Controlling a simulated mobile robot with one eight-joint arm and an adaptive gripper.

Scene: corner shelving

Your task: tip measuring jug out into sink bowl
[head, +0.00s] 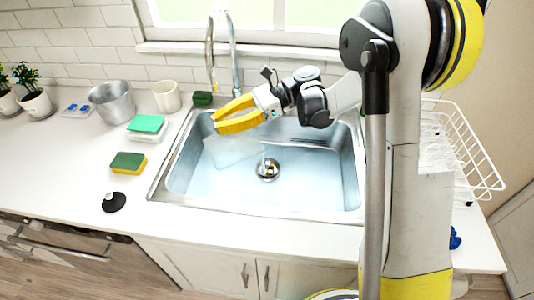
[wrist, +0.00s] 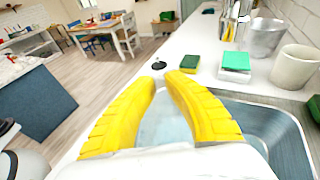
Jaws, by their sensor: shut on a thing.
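My gripper (head: 217,121) reaches over the sink from the right, its yellow fingers pointing left. It is shut on the measuring jug (head: 232,150), a clear, see-through vessel hanging below the fingers inside the sink area. The jug looks tipped to the right, toward the drain; its exact edges are hard to make out. A pale streak near its right end looks like liquid falling. The sink bowl (head: 182,172) is steel with a pale blue floor and a round drain. In the wrist view, the pale jug (wrist: 165,125) shows between the yellow fingers (wrist: 165,82).
Left of the sink are a metal pot (head: 112,105), a white cup (head: 167,97), sponges (head: 128,162) and a black stopper (head: 114,202). The faucet (head: 233,50) rises behind my gripper. A white wire rack (head: 470,150) stands at right.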

